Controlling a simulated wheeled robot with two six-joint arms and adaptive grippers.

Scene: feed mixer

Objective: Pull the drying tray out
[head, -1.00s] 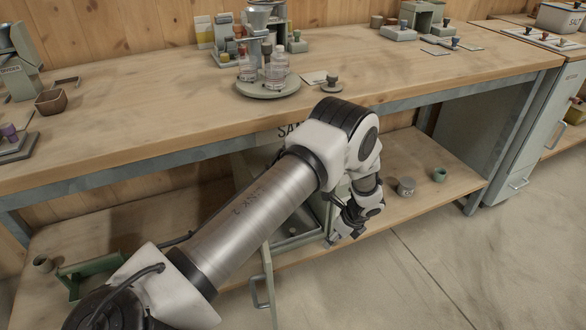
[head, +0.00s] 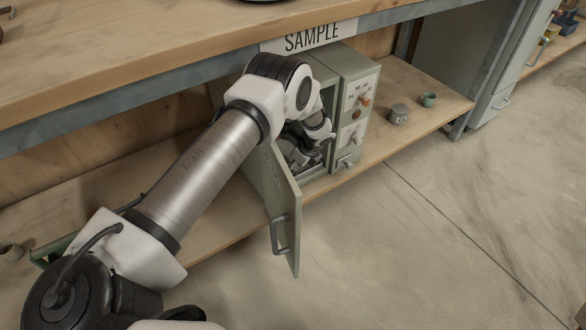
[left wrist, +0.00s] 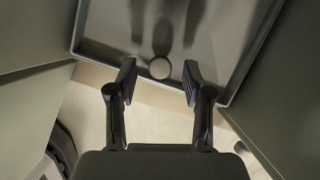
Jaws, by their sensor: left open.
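The drying tray (left wrist: 105,25) is a grey metal sheet with a raised rim, filling the upper part of the left wrist view. In the head view my left gripper (head: 304,156) is at the mouth of the grey-green drying oven (head: 352,68). My arm hides most of the oven's inside. My right gripper is not in view.
The oven door (head: 268,190) stands open on the left, its handle (head: 280,236) toward the floor. The oven sits on the lower shelf (head: 430,92) under the bench (head: 130,55).

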